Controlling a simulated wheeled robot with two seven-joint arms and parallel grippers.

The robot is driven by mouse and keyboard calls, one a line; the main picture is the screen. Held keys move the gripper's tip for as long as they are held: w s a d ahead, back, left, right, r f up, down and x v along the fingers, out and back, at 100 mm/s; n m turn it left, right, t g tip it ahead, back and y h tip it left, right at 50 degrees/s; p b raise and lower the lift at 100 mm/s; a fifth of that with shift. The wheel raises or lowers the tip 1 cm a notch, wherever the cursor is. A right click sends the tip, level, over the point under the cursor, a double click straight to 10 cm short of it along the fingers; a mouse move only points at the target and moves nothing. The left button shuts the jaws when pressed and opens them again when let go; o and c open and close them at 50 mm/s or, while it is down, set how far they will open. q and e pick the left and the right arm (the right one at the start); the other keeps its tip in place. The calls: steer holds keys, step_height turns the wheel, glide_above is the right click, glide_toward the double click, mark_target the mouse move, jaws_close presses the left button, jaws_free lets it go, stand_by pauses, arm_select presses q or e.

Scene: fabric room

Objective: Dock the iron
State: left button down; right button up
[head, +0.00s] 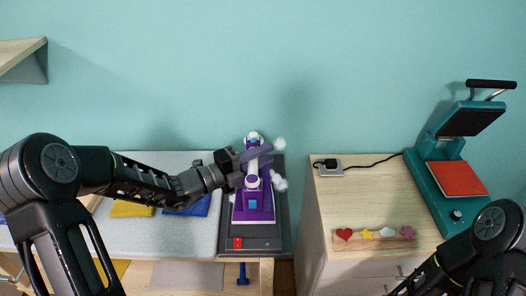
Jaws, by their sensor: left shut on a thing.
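The purple and white iron (264,211) is at the dark grey dock (276,243), at the right end of the ironing surface. Its wide end faces me and carries a blue square. My left gripper (242,168) reaches in from the left and is shut on the iron at its upper part. The gripper hides part of the iron, and I cannot tell whether the iron rests fully on the dock. White puffs show around it. Of my right arm, only links show at the bottom right; its gripper is out of view.
The pale grey ironing surface (150,231) holds yellow (131,209) and blue (190,208) cloths. A red switch (238,243) is on the dock's front. Right of a gap, a wooden cabinet (345,215) bears a socket (328,168), a decorated strip (376,238) and a teal heat press (440,170).

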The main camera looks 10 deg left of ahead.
mark_target(263, 172)
arm_select(q)
steer(key=shift+f, duration=1.15)
steer(key=c, duration=1.6)
jaws_free()
steer(key=shift+f, duration=0.35)
steer(key=shift+c, duration=0.2)
steer(key=o, duration=0.5)
steer(key=shift+c, duration=0.2)
steer(key=shift+r, duration=0.1)
steer(key=shift+r, duration=0.15)
steer(key=b+v, duration=0.1)
steer(key=v, duration=1.1)
